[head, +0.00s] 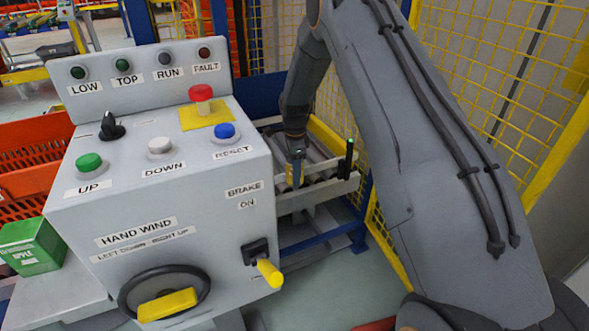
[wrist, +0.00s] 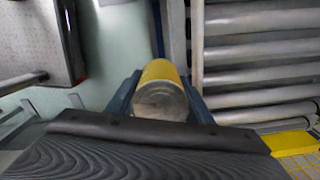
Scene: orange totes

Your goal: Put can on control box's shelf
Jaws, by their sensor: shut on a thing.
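My gripper (head: 295,163) is behind and to the right of the control box (head: 170,190) in the head view. It is shut on a yellow can (wrist: 163,71), which also shows small at the fingers in the head view (head: 289,176). In the wrist view the can lies between the two dark fingers, its bare metal end facing the camera. A grey shelf (head: 65,292) juts out at the left of the control box. A green carton (head: 32,247) stands on it.
A roller conveyor (wrist: 262,52) lies near the gripper, at the right in the wrist view. Yellow mesh fencing (head: 490,90) stands behind my arm. Orange totes (head: 38,133) are at the left. The box's yellow-handled brake lever (head: 268,272) and hand wheel (head: 165,292) stick out.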

